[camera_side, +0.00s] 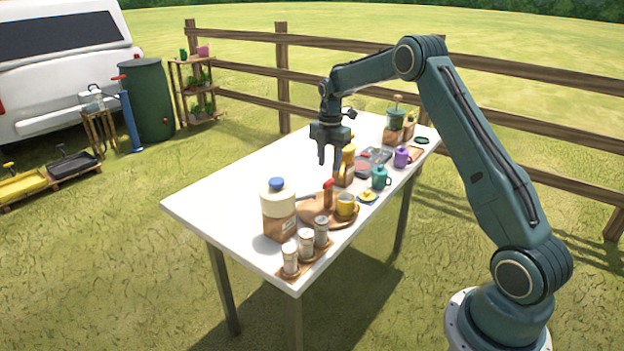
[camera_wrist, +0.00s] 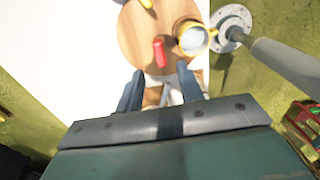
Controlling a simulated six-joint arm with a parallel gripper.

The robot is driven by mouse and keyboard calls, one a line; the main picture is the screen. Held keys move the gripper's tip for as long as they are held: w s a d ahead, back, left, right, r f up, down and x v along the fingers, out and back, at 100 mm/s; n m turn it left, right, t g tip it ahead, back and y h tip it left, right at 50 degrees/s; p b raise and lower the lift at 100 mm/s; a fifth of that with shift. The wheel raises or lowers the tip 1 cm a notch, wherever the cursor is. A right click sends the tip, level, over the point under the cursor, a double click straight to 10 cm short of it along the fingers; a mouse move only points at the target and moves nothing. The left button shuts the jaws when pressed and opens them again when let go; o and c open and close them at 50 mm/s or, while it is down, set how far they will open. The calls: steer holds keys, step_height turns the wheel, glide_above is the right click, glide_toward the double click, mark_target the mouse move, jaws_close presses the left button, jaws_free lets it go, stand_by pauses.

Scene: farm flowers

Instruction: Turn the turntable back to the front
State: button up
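The turntable (camera_side: 312,214) is a round wooden board on the white table, also in the wrist view (camera_wrist: 134,48). An upright wooden peg with a red tip (camera_side: 328,186) stands on it; the red part shows in the wrist view (camera_wrist: 159,50). A yellow mug (camera_side: 346,206) stands at the turntable's right side, also in the wrist view (camera_wrist: 191,38). My gripper (camera_side: 329,160) hangs above the table, beyond the turntable, fingers pointing down. In the wrist view its fingers (camera_wrist: 160,88) are apart, with brown and white things seen below them. I see nothing held.
A white jar with a blue lid (camera_side: 278,209) and several small shakers (camera_side: 306,245) stand at the near end. A yellow-and-wood item (camera_side: 345,166) stands close to my gripper. Teal (camera_side: 380,177) and purple (camera_side: 402,157) mugs line the right edge. The table's left side is clear.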

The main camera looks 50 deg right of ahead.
step_height(320, 180, up, 8)
stand_by(0.4)
steer(key=s+a+r+m+t, duration=0.3)
steer(key=s+a+r+m, duration=0.6)
steer(key=s+a+r, duration=0.6)
steer(key=s+a+f+m+t, duration=0.1)
steer(key=s+a+m, duration=0.3)
steer(key=s, duration=0.5)
steer(key=s+a+f+m+t, duration=0.1)
steer(key=s+a+f+m, duration=0.3)
steer(key=s, duration=0.5)
steer(key=shift+s+a+f+m+t, duration=0.15)
steer(key=shift+s+a+m+t, duration=0.3)
steer(key=shift+a, duration=0.55)
